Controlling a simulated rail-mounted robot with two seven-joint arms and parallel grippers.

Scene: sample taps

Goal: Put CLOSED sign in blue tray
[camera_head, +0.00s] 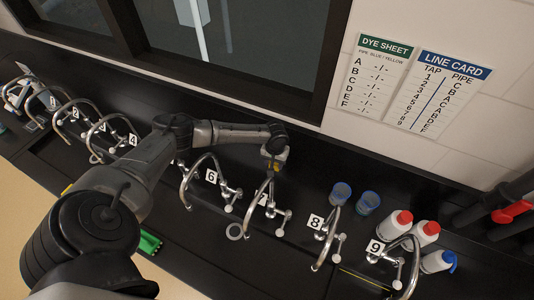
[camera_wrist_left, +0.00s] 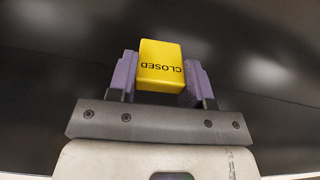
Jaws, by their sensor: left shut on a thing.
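The yellow CLOSED sign (camera_wrist_left: 160,64) is held between the purple fingers of my left gripper (camera_wrist_left: 160,76) in the left wrist view. Its lettering appears upside down there. In the head view my left gripper (camera_head: 274,158) is above the bench near tap 7, with a small bit of yellow at its tip. The gripper is shut on the sign. I cannot make out a blue tray in either view. My right gripper is not in view.
Curved metal taps with number cards line the black bench, including the tap by card 8 (camera_head: 327,235). Two blue-topped containers (camera_head: 368,201) and several white bottles (camera_head: 401,221) stand at right. A green object (camera_head: 149,243) lies near the front edge.

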